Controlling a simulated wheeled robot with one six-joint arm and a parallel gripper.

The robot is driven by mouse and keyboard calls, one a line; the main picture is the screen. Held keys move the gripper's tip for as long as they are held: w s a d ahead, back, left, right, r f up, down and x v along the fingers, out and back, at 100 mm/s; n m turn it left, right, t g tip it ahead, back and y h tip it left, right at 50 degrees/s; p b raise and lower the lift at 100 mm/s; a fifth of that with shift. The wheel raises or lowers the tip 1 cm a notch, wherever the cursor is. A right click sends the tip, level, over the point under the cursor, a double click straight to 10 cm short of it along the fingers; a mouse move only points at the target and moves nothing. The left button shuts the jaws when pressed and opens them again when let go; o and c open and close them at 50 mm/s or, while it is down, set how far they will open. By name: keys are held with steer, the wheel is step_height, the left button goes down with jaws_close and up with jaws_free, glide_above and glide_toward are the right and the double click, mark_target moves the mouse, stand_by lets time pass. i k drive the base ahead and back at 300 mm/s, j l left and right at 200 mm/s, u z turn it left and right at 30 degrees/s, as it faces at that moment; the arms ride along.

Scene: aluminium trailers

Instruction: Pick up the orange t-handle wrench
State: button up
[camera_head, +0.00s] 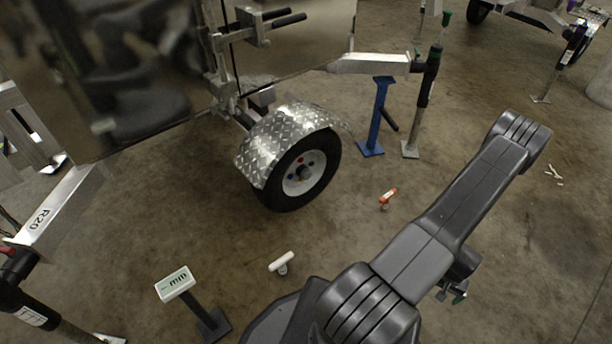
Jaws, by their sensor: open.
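The orange t-handle wrench (388,195) is on the concrete floor, right of the trailer wheel. Its orange bar shows on top, with a small pale part below it. My gripper (453,296) hangs at the lower right, partly hidden behind my own arm. It is open, and I see nothing held in it. It is well apart from the wrench, which lies above and to the left of it in the picture.
A similar white-handled piece (281,262) is on the floor at lower centre. The trailer wheel (305,172) stands left of the wrench, a blue stand (379,118) behind it. A small sign (175,284) stands at lower left. Floor right of my arm looks mostly clear.

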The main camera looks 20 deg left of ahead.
mark_target(384, 200)
steer(key=i+l+u, duration=0.15)
steer(key=i+u, duration=0.25)
steer(key=i+l+u, duration=0.15)
steer(key=u, duration=0.3)
steer(key=i+l+u, duration=0.25)
steer(key=u, duration=0.15)
steer(key=k+l, duration=0.05)
